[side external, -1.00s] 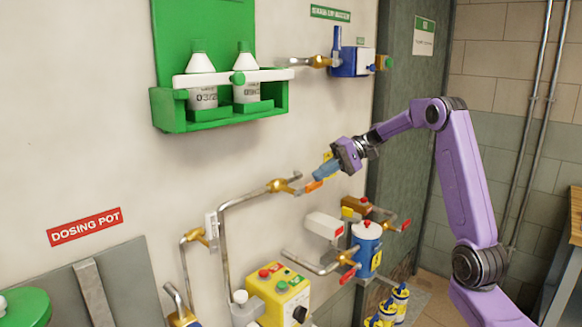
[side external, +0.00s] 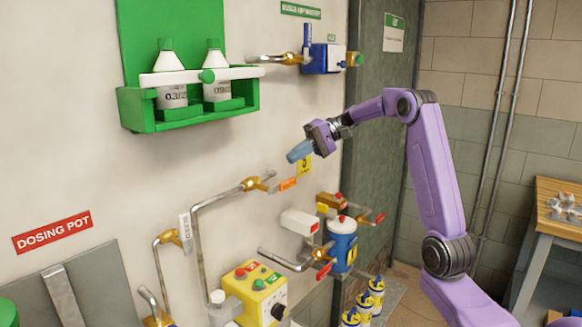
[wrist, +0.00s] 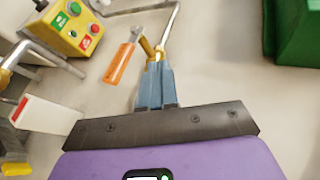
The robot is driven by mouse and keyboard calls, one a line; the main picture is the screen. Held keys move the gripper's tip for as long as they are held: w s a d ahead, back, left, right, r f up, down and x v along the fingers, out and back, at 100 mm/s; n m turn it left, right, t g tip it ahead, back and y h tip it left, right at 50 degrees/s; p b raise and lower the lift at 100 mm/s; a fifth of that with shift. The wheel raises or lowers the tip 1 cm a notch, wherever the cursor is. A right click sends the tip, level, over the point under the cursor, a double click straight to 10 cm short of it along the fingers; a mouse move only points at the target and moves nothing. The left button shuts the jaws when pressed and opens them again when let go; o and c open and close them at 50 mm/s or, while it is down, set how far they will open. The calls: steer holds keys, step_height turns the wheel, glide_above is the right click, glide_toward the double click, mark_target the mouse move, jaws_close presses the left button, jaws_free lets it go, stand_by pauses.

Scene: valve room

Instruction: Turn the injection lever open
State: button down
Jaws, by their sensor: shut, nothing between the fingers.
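A brass valve (side external: 256,184) sits on the grey pipe on the wall, with an orange lever handle (side external: 287,184) at its right. I take this as the injection lever, though its lettering is too small to read. In the wrist view the orange handle (wrist: 120,63) lies left of my fingers, and brass (wrist: 147,47) shows just beyond the tips. My gripper (side external: 292,156) has blue fingers, closed together and empty. In the side view they are above the orange handle, with a visible gap. In the wrist view the fingers (wrist: 157,68) point toward the pipe.
A green bottle rack (side external: 190,118) is on the wall at upper left. A blue valve unit (side external: 322,57) is above. Below are a white box (side external: 299,221), a blue canister (side external: 342,247), red-handled valves and a yellow button box (side external: 252,292).

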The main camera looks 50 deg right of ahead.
steer(key=v, duration=1)
steer(key=s+a+f+n+g+h, duration=0.2)
steer(key=s+a+f, duration=0.1)
steer(key=a, duration=0.5)
steer(key=s+a+f+n+g+h, duration=0.1)
steer(key=s+a+f+n+g, duration=0.15)
steer(key=a, duration=0.65)
steer(key=s+a+f+n+g+h, duration=0.1)
steer(key=s+a+f+g+h, duration=0.15)
steer(key=a, duration=0.55)
steer(key=s+a+f+n+h, duration=0.1)
steer(key=s+f+n+h, duration=0.1)
steer(key=s, duration=0.5)
steer(key=s+a+f+n+t+h, duration=0.1)
steer(key=s+f+n, duration=0.4)
steer(key=s, duration=0.3)
steer(key=s+a+f+n+h, duration=0.1)
steer(key=s+f+n, duration=0.3)
steer(key=s, duration=0.4)
steer(key=shift+a+n+t+h, duration=0.4)
steer(key=shift+n+h, duration=0.15)
steer(key=shift+h, duration=0.3)
